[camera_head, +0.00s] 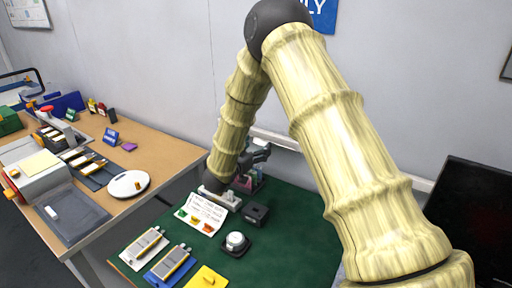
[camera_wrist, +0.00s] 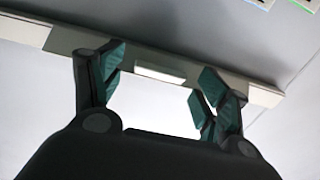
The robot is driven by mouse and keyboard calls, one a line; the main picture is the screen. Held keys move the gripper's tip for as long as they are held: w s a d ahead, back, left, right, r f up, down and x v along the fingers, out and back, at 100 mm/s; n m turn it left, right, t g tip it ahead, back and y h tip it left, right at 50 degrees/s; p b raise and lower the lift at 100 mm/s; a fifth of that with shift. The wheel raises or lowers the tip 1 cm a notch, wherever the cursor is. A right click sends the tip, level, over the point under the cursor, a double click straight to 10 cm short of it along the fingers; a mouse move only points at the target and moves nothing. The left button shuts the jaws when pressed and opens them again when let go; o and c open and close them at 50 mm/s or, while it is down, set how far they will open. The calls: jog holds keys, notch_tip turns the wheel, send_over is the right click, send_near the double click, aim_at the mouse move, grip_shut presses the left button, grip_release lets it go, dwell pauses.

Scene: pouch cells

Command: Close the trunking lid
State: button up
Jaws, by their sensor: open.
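The trunking (camera_head: 276,139) is a pale strip along the wall behind the green table, partly hidden by my arm. In the wrist view the trunking (camera_wrist: 262,95) crosses the picture at a slant. A greyer middle stretch lies between paler end pieces, with a small bright rectangle (camera_wrist: 160,74) on it. I cannot tell whether this stretch is the lid or how far it stands open. My gripper (camera_wrist: 161,67) is open, with its teal-padded fingers either side of the bright rectangle. Nothing shows held. I cannot tell if the fingers touch the trunking. In the head view my gripper (camera_head: 257,154) is small, near the wall.
The green table (camera_head: 300,235) below holds a paper sheet (camera_head: 205,212), a dark box (camera_head: 256,213), a round white item (camera_head: 236,240) and several pouch cell trays. A wooden bench (camera_head: 165,155) stands left. A dark monitor (camera_head: 475,215) stands right.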

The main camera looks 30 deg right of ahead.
aim_at(260, 142)
jog(key=shift+a, duration=0.1)
jog(key=c, duration=1)
jog(key=shift+c, duration=0.2)
jog(key=shift+r, duration=0.15)
jog(key=r+y+p, duration=0.1)
jog(key=p, duration=0.2)
jog(key=shift+w+r+g+y, duration=0.1)
jog(key=shift+r+g+y, duration=0.1)
jog(key=shift+g+y, duration=0.15)
jog(key=p, duration=0.2)
jog(key=r+g+y+p, duration=0.1)
jog(key=d+y+p, duration=0.1)
jog(key=p, duration=0.1)
jog(key=shift+w+r+g+y+p, duration=0.2)
jog(key=shift+r+g+y+p, duration=0.05)
jog(key=shift+g+p, duration=0.1)
jog(key=y+p, duration=0.1)
jog(key=p, duration=0.1)
jog(key=r+g+y+p, duration=0.1)
jog(key=p, duration=0.2)
jog(key=shift+w+d, duration=0.25)
jog(key=shift+d, duration=0.1)
jog(key=shift+w+d+g+y+p, duration=0.15)
jog(key=shift+g+y+p, duration=0.15)
jog(key=shift+y+p, duration=0.6)
jog(key=shift+d+p, duration=0.15)
jog(key=shift+p, duration=0.65)
jog(key=o, duration=1)
jog(key=shift+f, duration=0.15)
